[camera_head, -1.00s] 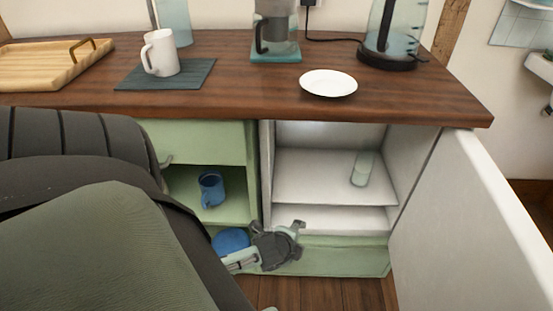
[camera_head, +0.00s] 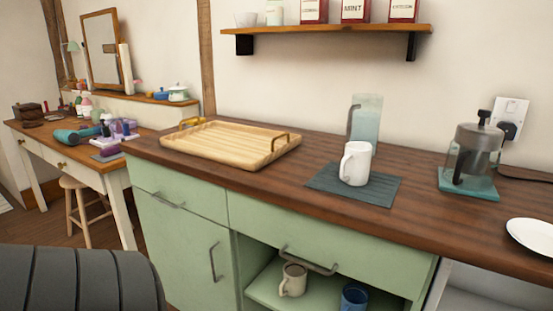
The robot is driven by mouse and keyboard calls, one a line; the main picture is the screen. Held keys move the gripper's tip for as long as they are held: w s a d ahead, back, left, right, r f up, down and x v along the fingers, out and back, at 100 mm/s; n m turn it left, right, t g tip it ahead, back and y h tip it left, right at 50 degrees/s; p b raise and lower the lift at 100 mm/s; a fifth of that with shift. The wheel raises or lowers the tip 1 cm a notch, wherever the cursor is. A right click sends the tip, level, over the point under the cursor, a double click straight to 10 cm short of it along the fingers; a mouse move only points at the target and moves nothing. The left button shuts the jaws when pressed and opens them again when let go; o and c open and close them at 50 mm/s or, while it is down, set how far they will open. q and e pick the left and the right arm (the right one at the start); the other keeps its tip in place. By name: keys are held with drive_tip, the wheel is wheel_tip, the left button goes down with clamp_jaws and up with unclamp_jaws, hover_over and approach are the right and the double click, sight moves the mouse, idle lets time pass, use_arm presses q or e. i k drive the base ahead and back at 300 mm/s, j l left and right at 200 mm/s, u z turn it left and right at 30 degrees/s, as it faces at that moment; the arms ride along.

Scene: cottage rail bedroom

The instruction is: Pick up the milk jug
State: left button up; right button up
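A white jug-like vessel (camera_head: 355,164) with a handle on its left side stands upright on a dark slate-coloured mat (camera_head: 322,180) on the wooden counter. It may be the milk jug; I cannot tell it from a mug for certain. A tall clear glass pitcher (camera_head: 368,112) with a dark handle stands just behind it. Neither of my grippers is in view.
A wooden tray (camera_head: 215,148) with handles lies left of the mat. A coffee press (camera_head: 474,158) on a teal base and a white plate (camera_head: 533,235) are to the right. A shelf (camera_head: 340,30) hangs above. Mugs (camera_head: 293,281) stand in the open cubby below.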

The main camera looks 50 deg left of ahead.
sight(355, 164)
drive_tip(key=l+u, duration=0.2)
drive_tip(key=u, duration=1.05)
drive_tip(key=i+j+z, duration=0.1)
drive_tip(key=i, duration=0.35)
